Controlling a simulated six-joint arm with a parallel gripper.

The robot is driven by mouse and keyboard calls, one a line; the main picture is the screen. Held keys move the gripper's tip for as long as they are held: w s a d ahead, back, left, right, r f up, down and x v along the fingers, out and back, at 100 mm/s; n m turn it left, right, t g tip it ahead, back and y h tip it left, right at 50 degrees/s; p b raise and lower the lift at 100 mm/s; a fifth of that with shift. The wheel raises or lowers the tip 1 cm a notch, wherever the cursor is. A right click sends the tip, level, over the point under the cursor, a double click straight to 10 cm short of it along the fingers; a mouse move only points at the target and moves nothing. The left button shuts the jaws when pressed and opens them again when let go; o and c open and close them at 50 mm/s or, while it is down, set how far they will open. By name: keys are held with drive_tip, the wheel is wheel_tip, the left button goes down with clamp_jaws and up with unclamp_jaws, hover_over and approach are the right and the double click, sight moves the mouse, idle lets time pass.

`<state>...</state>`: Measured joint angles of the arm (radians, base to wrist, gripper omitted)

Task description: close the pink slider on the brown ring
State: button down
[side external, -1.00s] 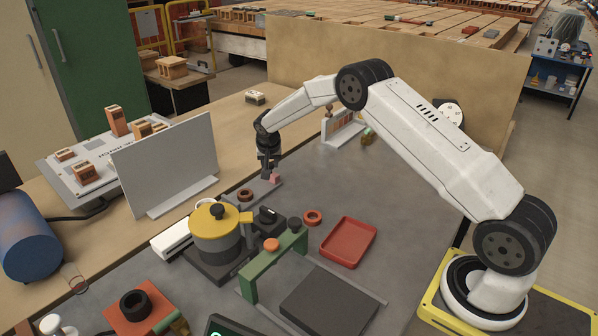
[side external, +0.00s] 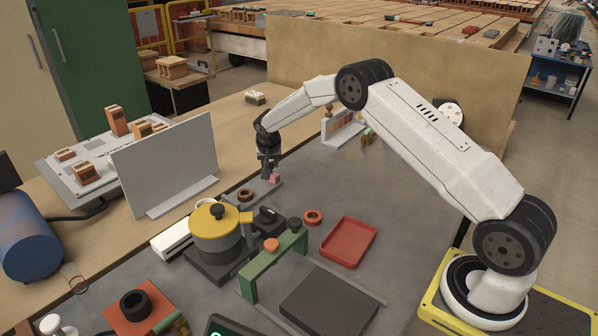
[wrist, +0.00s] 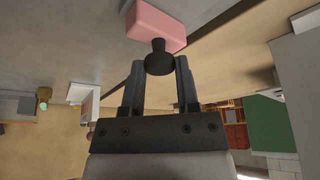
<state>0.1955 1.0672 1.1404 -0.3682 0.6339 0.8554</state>
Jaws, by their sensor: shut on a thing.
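The pink slider (side external: 275,178) is a small block at the far right end of a low rail on the grey bench. In the wrist view the pink block (wrist: 158,24) carries a black knob (wrist: 159,58). My gripper (side external: 269,176) is over the slider, with its fingers pointing down. In the wrist view its two fingers (wrist: 160,68) are on either side of the black knob and shut on it. The brown ring (side external: 245,195) lies by the near left part of the rail, apart from the slider. The ring does not show in the wrist view.
A yellow-lidded pot (side external: 215,235) stands just in front of the brown ring. An orange-red ring (side external: 313,217) and a red tray (side external: 348,243) lie to the right. A grey upright panel (side external: 165,165) stands left.

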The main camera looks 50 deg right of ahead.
idle(0.4)
drive_tip(key=a, duration=1)
drive_tip(key=shift+a, duration=0.2)
drive_tip(key=shift+c, duration=1.8)
unclamp_jaws()
drive_tip(key=shift+r, duration=0.15)
drive_tip(key=v, duration=0.7)
drive_tip(key=shift+r, duration=0.25)
drive_tip(key=shift+s+a, duration=0.1)
